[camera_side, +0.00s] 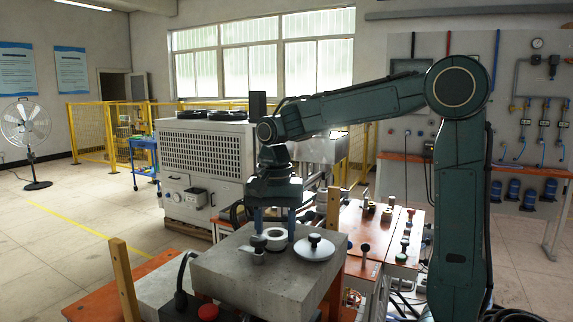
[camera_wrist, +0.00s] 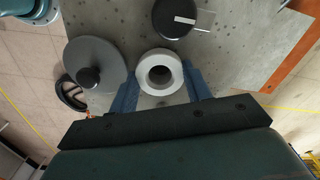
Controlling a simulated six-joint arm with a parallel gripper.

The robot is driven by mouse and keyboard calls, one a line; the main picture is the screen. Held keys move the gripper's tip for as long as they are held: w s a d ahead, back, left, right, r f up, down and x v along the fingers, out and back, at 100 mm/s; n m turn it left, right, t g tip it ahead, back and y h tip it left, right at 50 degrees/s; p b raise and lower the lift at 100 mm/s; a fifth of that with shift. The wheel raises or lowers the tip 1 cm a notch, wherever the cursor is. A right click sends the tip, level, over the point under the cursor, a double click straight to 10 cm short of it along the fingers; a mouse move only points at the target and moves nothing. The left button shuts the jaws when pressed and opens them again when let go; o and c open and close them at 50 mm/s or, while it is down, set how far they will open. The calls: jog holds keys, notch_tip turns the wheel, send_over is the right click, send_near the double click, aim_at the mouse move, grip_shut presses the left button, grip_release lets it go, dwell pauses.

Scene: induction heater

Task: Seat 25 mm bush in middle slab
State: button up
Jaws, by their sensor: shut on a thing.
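The white ring-shaped bush (camera_side: 277,233) is at the top of the grey concrete slab (camera_side: 222,267). In the wrist view the bush (camera_wrist: 145,64) has a dark round bore and sits between two blue fingers. My gripper (camera_side: 274,237) points straight down, shut on the bush with one finger on each side. The bush looks upright. Its lower edge is hard to make out, so I cannot tell whether it rests on the slab or sits in a hole. The slab also shows in the wrist view (camera_wrist: 230,50).
A grey disc with a black knob (camera_side: 313,249) lies on the slab close beside the bush. A smaller knobbed piece (camera_side: 257,253) is on the other side. Wooden posts (camera_side: 125,280) stand near the slab. An orange bench (camera_side: 357,228) with small fittings lies behind right.

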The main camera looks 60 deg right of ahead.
jog(key=shift+f, duration=0.75)
dwell(0.3)
jog(key=o, duration=1.2)
jog(key=shift+c, duration=0.2)
jog(key=shift+r, duration=0.15)
notch_tip(320, 180, up, 14)
jog(key=shift+f, duration=0.2)
jog(key=shift+f, duration=0.1)
dwell(0.4)
jog(key=shift+f, duration=5.8)
